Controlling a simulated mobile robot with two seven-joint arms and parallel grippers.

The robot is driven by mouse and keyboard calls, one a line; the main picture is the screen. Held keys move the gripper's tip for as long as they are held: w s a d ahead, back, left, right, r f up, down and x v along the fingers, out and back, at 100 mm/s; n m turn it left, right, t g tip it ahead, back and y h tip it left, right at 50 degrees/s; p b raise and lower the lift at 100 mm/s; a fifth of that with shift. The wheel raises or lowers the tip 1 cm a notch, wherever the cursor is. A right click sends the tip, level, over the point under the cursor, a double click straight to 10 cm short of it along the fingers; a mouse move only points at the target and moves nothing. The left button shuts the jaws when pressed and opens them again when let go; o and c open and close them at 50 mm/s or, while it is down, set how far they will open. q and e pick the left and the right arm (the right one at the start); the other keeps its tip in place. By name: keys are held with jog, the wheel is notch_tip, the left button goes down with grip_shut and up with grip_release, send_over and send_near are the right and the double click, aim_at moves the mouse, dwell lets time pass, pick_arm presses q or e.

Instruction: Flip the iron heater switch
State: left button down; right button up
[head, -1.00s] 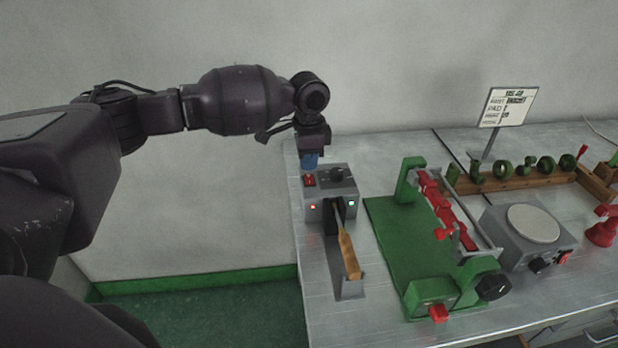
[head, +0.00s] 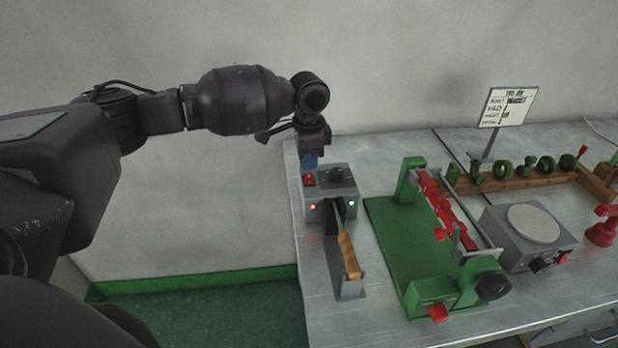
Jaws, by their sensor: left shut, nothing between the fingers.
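The iron heater (head: 341,194) is a grey box near the left edge of the metal table. Its red switch (head: 309,180) sits on the top at the left, beside a black knob (head: 337,174). A red light and a green-white light show on its front. An iron with a wooden handle (head: 348,255) rests in the front of the heater, its handle pointing toward me. My left gripper (head: 310,164) is shut and empty, pointing down with its blue fingertips just above and behind the red switch. I cannot tell whether it touches the switch. My right gripper is not in view.
Right of the heater stands a green fixture (head: 396,250) with red clamps. A grey hot plate (head: 535,228), a wooden rack (head: 520,181) with green rings and a sign (head: 507,107) stand farther right. The table's left edge is close to the heater.

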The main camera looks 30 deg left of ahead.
aim_at(308, 176)
pick_arm(q)
jog(key=shift+f, duration=1.3)
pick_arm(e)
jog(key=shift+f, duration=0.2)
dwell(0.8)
pick_arm(q)
jog(key=shift+r, duration=0.15)
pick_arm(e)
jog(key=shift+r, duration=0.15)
pick_arm(q)
jog(key=shift+r+p, duration=1.25)
jog(key=shift+r, duration=0.45)
jog(key=shift+r+p, duration=1.65)
jog(key=shift+r, duration=0.1)
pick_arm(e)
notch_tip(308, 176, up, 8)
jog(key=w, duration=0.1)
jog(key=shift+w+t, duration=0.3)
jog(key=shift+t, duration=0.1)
pick_arm(q)
jog(key=shift+f, duration=0.15)
